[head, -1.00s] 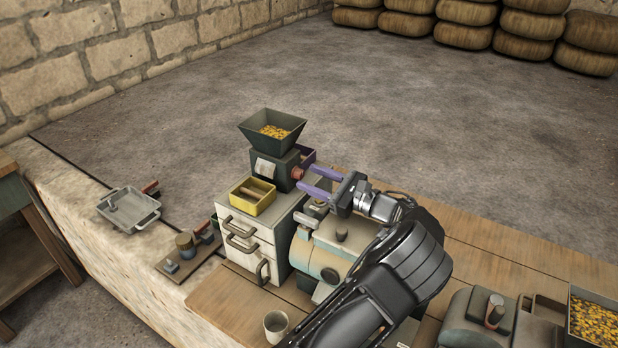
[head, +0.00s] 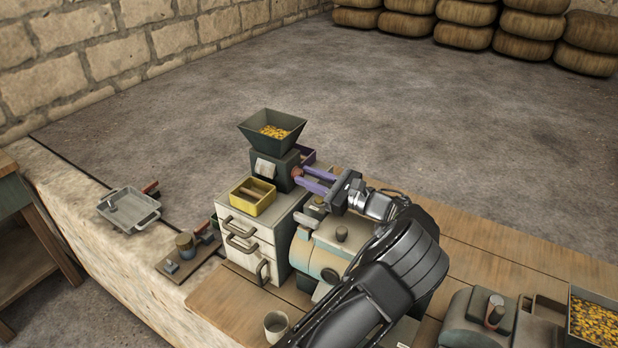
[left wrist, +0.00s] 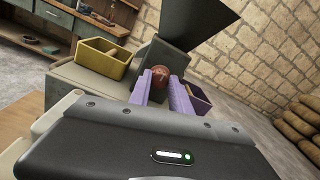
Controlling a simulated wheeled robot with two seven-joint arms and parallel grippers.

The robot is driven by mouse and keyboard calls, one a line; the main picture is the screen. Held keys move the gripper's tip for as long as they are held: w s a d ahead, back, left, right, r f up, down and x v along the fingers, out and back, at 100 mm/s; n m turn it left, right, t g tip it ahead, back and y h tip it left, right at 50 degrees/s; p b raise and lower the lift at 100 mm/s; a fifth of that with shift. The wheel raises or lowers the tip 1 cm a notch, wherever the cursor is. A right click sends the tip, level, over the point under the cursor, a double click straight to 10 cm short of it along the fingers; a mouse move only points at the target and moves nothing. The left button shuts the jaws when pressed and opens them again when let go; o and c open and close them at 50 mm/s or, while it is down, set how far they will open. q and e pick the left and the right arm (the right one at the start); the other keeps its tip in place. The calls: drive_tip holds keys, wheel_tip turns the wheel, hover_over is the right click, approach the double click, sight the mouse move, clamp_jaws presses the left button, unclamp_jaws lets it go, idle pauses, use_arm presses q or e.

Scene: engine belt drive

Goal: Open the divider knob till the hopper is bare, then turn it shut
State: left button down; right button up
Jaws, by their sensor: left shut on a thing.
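The divider's dark green hopper (head: 272,128) stands on top of a white drawer cabinet, with yellow grain (head: 273,132) inside it. The red-brown divider knob (head: 297,172) sticks out of the right side of the divider body (head: 277,170). My left gripper (head: 304,178) reaches it from the right, its purple fingers on either side of the knob and shut on it. In the left wrist view the knob (left wrist: 160,76) sits between the two fingertips (left wrist: 163,84). My right gripper does not show in these frames.
A yellow bin (head: 253,203) sits left of the divider on the cabinet (head: 250,236), and a purple bin (head: 307,154) stands behind. A grey-blue machine (head: 325,250) lies under my arm. A cup (head: 276,325) and a grain tray (head: 597,318) are on the bench.

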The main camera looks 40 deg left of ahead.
use_arm(q)
drive_tip(key=shift+r+m+p, duration=0.1)
drive_tip(key=shift+m+p, duration=0.2)
drive_tip(key=shift+m, duration=0.2)
drive_tip(key=shift+m+p, duration=0.45)
drive_tip(key=shift+m, duration=0.55)
drive_tip(key=m, duration=0.3)
drive_tip(key=shift+w+p, duration=0.1)
drive_tip(key=shift+p, duration=0.2)
drive_tip(key=m, duration=0.5)
drive_tip(key=shift+m, duration=0.4)
drive_tip(key=m, duration=0.5)
drive_tip(key=shift+w+m, duration=0.1)
drive_tip(key=shift+m, duration=0.3)
drive_tip(key=c, duration=1.2)
unclamp_jaws()
drive_tip(key=shift+d, duration=0.1)
